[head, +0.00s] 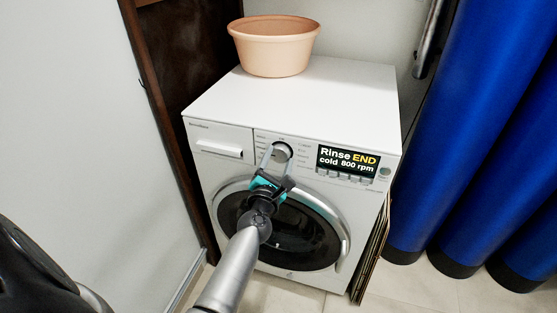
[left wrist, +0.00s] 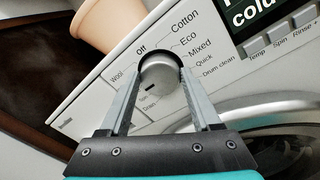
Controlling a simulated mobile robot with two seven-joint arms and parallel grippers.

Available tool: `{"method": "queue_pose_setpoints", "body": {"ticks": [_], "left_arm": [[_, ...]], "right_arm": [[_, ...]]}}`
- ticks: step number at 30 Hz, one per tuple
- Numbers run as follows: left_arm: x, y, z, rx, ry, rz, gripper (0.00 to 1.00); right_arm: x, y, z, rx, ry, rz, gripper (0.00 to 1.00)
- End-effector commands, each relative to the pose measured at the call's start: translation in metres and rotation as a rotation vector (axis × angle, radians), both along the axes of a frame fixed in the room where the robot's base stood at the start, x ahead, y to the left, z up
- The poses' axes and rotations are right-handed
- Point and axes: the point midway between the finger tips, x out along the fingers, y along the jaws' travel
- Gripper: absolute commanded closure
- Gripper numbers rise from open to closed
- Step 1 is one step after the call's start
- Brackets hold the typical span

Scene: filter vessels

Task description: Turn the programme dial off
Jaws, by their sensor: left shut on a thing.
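The programme dial (left wrist: 162,74) is a round silver knob on the front panel of the white washing machine (head: 335,88). Its dark mark is on the lower-left part of its face, away from the word Off, which is printed above it. My left gripper (left wrist: 160,68) is shut on the dial, with one finger on each side. In the head view the left gripper (head: 277,153) covers part of the dial. My right gripper is not in view.
A peach-coloured tub (head: 273,48) stands on top of the machine towards the back. The round door (head: 300,235) is shut below the panel. Buttons (head: 345,177) sit under the display. Tall blue cylinders (head: 470,130) stand on the right, and a pale wall is on the left.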

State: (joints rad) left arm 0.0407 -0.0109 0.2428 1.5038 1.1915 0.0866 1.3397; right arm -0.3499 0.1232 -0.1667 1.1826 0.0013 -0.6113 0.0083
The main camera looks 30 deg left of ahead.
Motion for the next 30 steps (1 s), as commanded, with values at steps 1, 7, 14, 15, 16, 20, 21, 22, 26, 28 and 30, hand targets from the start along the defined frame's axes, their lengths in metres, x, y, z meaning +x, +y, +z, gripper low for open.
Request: {"method": "queue_pose_setpoints", "body": {"ticks": [1,7,14,15,16,20,21,22,26,28,30], "left_arm": [[-0.0001,0.0001,-0.0004,0.007,0.002,0.000,0.91],[-0.0001,0.0000,-0.0009,0.074,0.018,0.001,0.91],[0.0000,-0.0006,-0.0023,0.235,0.057,0.000,0.91],[-0.0001,-0.0006,-0.0025,0.270,0.066,0.000,0.91],[-0.0002,-0.0005,-0.0027,0.298,0.073,0.001,0.91],[-0.0001,-0.0007,-0.0033,0.418,0.102,0.000,0.91],[-0.0001,-0.0009,-0.0033,0.455,0.110,0.000,0.91],[-0.0001,-0.0008,-0.0034,0.484,0.117,0.001,0.91],[-0.0001,-0.0006,-0.0042,0.605,0.147,0.000,0.91],[-0.0001,-0.0008,-0.0045,0.669,0.162,-0.001,0.91],[0.0000,-0.0008,-0.0046,0.734,0.177,-0.001,0.91]], "right_arm": [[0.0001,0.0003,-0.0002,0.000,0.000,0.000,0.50],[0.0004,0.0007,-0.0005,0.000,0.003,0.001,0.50],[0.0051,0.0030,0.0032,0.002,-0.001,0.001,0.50],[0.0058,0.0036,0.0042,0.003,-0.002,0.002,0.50],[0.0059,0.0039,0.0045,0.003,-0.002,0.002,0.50],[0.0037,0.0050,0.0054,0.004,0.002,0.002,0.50],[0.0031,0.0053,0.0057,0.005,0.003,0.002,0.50],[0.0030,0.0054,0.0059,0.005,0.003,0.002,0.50],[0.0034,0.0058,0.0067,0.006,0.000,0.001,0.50],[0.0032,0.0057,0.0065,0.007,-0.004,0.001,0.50],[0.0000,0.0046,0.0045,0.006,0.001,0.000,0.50]]}}
